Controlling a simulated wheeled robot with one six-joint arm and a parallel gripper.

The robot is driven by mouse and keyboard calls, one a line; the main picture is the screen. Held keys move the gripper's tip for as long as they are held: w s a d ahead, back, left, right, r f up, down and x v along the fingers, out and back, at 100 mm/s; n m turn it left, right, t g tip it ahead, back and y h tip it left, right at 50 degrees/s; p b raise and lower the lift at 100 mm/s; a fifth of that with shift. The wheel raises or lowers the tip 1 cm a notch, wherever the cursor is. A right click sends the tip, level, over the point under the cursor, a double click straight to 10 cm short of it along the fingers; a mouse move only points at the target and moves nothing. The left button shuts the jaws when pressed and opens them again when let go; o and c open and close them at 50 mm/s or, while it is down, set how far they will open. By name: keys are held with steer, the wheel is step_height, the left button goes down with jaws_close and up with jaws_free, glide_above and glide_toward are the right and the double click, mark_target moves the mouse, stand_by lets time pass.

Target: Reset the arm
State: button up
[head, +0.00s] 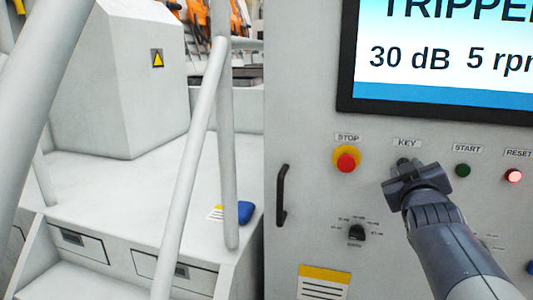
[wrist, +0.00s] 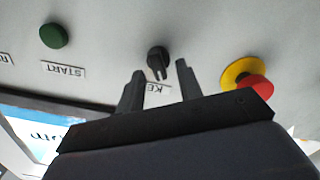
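My gripper (head: 404,168) is in front of the grey control panel (head: 310,115), over the KEY label's switch. In the wrist view my gripper (wrist: 158,80) has its two dark fingers apart, with a gap between them. The black key switch (wrist: 157,58) shows just beyond the fingertips, between them in the picture; I cannot tell whether they touch it. In the head view the switch is mostly hidden behind my gripper.
A red STOP button (head: 346,159) on a yellow ring is left of the key. A green START button (head: 463,170) and a lit RESET button (head: 513,176) are right. A black selector knob (head: 357,232) sits below. The screen (head: 450,55) reads TRIPPED. Handrails (head: 190,160) stand left.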

steer(key=p+v, duration=0.3)
steer(key=v, duration=0.6)
steer(key=b+x, duration=0.3)
steer(key=x, duration=0.7)
steer(key=shift+s+a+m+p, duration=0.1)
steer(key=shift+s+m+p, duration=0.65)
steer(key=shift+m+p, duration=1.45)
steer(key=shift+s+a+m+p, duration=0.1)
steer(key=shift+s+m+p, duration=0.65)
steer(key=shift+m+p, duration=1.35)
steer(key=shift+s+a+m+p, duration=0.1)
steer(key=shift+s+m+p, duration=0.7)
steer(key=shift+m+p, duration=1.4)
steer(key=shift+n+p, duration=0.35)
steer(key=shift+n, duration=0.05)
